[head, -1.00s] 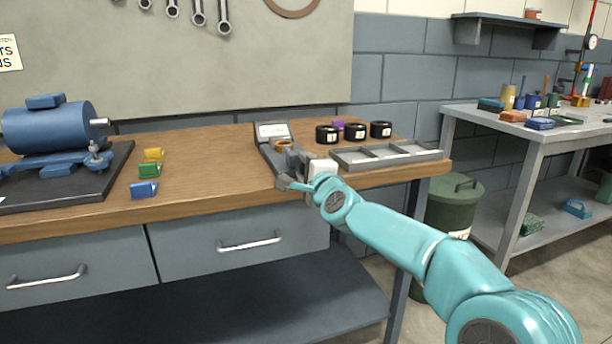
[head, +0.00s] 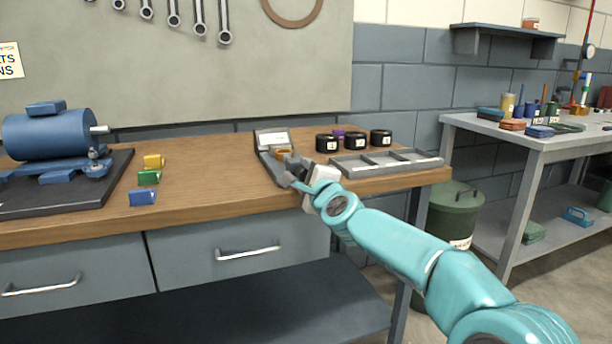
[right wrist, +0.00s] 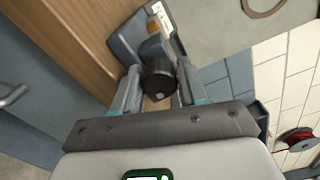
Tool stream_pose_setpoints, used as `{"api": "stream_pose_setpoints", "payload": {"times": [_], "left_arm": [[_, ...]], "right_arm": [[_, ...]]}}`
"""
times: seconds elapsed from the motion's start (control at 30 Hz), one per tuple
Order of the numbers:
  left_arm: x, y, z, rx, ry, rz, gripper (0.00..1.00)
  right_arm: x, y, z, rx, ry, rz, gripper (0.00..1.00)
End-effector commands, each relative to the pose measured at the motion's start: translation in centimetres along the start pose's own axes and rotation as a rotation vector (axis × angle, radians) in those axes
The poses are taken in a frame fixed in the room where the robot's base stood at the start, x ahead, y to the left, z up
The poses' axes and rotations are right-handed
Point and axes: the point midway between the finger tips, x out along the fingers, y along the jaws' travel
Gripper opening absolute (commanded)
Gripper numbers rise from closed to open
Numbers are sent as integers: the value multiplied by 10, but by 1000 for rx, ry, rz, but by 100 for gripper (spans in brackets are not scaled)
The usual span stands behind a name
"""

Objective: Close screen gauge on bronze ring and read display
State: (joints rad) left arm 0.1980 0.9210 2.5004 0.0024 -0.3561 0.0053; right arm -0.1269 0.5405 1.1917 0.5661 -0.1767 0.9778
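The gauge (head: 266,165) is a grey device near the front right of the wooden bench, with a light screen (head: 273,138) tilted up at its back. The bronze ring (head: 283,152) lies on the gauge in front of the screen, partly hidden by my right gripper. My right gripper (head: 292,170) is at the gauge's front end. In the right wrist view, its two fingers stand on both sides of a dark round knob (right wrist: 159,82) and appear to touch it. The screen (right wrist: 160,17) shows there at a steep angle, and its reading is too small to make out. My left gripper is out of view.
A grey compartment tray (head: 388,162) lies right of the gauge, with several black cylinders (head: 327,143) behind it. A blue motor (head: 48,135) on a dark plate and coloured blocks (head: 148,177) are at left. Bench top between blocks and gauge is clear.

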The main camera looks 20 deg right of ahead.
Motion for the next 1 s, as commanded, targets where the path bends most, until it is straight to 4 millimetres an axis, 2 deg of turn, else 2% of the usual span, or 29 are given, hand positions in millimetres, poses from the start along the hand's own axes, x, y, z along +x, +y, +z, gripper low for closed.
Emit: {"api": "stream_pose_setpoints", "payload": {"times": [0.07, 0.43, 0.57, 0.67, 0.8, 1.0], "left_arm": [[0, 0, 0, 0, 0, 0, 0], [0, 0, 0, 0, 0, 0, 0], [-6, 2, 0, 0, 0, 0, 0], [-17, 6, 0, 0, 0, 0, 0], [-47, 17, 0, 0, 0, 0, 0], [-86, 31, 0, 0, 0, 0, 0]], "right_arm": [[0, 0, 0, -1, 0, 0, 63], [0, 1, 0, -3, 0, 2, 63], [0, -1, 0, -67, 1, 3, 63], [0, -4, 0, -211, 2, 4, 63], [0, -9, 2, -544, 1, 7, 63], [0, -8, 2, -920, -1, 7, 63]]}}
